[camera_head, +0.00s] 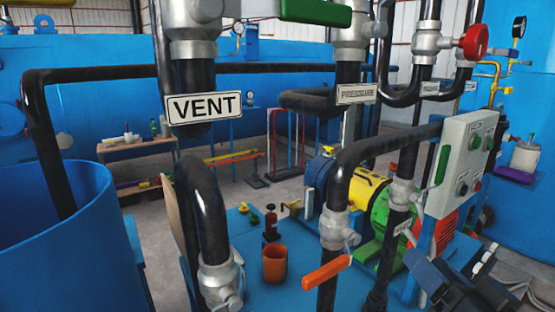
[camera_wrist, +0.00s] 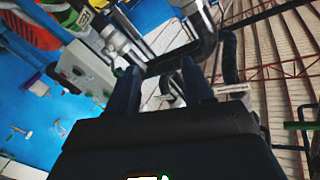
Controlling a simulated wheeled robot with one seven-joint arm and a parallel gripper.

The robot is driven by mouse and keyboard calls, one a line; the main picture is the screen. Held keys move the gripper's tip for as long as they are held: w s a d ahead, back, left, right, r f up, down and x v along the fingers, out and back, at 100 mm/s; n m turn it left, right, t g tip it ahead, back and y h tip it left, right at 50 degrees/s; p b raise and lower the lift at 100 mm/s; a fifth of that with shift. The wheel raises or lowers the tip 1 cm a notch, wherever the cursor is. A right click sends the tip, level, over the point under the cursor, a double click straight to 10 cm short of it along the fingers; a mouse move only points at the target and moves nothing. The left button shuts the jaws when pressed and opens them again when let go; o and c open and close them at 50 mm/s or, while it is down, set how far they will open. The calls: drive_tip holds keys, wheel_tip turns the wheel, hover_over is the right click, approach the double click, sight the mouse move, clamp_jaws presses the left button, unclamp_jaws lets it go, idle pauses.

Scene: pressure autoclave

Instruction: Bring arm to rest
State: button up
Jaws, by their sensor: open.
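My gripper (camera_wrist: 160,78) shows in the wrist view with its two dark fingers spread apart. Nothing is held between them. Black pipe and the pale ceiling lie beyond the fingers, and the wrist view is strongly tilted. In the head view, dark parts of my arm (camera_head: 458,288) show at the lower right, below the grey control box (camera_head: 462,165). The control box also shows left of the fingers in the wrist view (camera_wrist: 86,68).
Black pipes stand close in front, with a VENT sign (camera_head: 204,107) and a PRESSURE sign (camera_head: 357,94). An orange valve handle (camera_head: 327,273) sticks out low in the middle. An orange cup (camera_head: 275,264) stands on the blue bench. A blue tank (camera_head: 85,245) is at the left.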

drive_tip(key=s+f+g+h, duration=0.1)
drive_tip(key=s+f, duration=0.5)
drive_tip(key=s, duration=0.2)
drive_tip(key=s+f+g+h, duration=0.1)
drive_tip(key=s+f+h, duration=0.1)
drive_tip(key=s+f, duration=0.5)
drive_tip(key=s+r+n+g, duration=0.1)
drive_tip(key=s+n, duration=0.2)
drive_tip(key=s, duration=1.7)
drive_tip(key=shift+s+a+r+n, duration=0.2)
drive_tip(key=shift+s+a+n, duration=0.1)
drive_tip(key=shift+a, duration=0.05)
